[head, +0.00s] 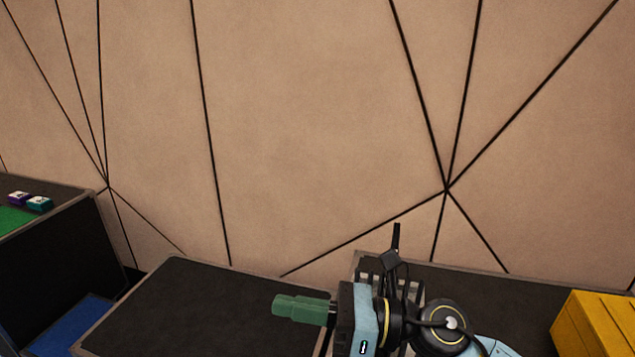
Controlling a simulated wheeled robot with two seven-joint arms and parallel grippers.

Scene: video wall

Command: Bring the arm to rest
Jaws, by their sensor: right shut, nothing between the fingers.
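My right gripper (303,309) shows at the lower middle of the head view, with green fingers pointing left. Its fingers are shut together with nothing between them. It is held in front of the dark-topped tables. My right arm, light blue and black with yellow rings, comes in from the lower right behind the gripper. My left gripper and left arm are not in view.
A dark tabletop (165,305) lies left of the gripper, bare. Another dark tabletop (500,292) holds a yellow box (597,325) at right. A counter at far left carries a purple block (18,198) and a teal block (39,203). A beige wall stands behind.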

